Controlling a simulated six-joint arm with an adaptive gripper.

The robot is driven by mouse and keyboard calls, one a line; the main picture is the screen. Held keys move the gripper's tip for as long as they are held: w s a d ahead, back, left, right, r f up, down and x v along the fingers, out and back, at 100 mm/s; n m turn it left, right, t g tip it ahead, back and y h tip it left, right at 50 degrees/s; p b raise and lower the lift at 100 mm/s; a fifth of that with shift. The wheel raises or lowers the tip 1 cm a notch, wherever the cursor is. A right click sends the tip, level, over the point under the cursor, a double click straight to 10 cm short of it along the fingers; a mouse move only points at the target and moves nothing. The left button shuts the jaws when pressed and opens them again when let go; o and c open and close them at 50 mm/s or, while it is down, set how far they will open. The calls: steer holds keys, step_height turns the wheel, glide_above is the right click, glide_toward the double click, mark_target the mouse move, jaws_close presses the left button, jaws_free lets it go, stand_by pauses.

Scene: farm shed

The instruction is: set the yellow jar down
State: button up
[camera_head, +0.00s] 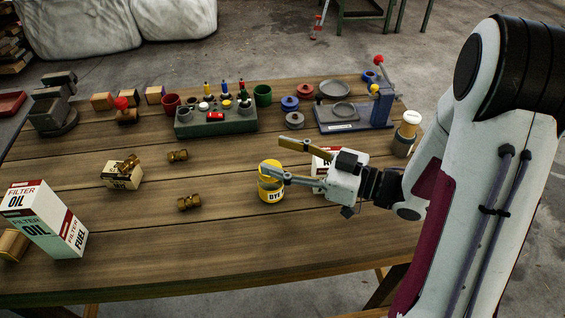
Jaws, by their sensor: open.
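The yellow jar (272,190) has a yellow lid and a label that seems to read "DYE". It stands upright on the wooden table (190,251), right of the table's middle. My gripper (272,160) reaches in from the right with its fingers open. One finger passes across the jar's upper part, and the other is raised behind it, above the table. I cannot tell whether the near finger touches the jar. Part of the jar's top is hidden by that finger.
A white box (323,161) stands partly hidden behind my gripper. Brass fittings (189,202) lie to the jar's left. Filter boxes (46,222) are at the left front. A green tray (214,128) and a blue stand (380,110) are at the back. The front middle is clear.

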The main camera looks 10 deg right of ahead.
steer(key=shift+r, duration=1.1)
steer(key=w+d+r+m+t+h, duration=0.2)
steer(key=w+d+t+h, duration=0.1)
steer(key=w+d+h, duration=0.5)
steer(key=s+d+r+m+h, duration=0.3)
steer(key=s+d+m+h, duration=0.2)
steer(key=d+h, duration=0.2)
steer(key=s+a+m+g, duration=0.2)
steer(key=s+g, duration=0.1)
steer(key=s, duration=0.9)
steer(key=s+a+f+m+g, duration=0.1)
steer(key=s+a+m+g, duration=0.1)
steer(key=s, duration=1)
steer(key=shift+a+f+g, duration=0.15)
steer(key=shift+a+g, duration=0.6)
steer(key=shift+g, duration=0.15)
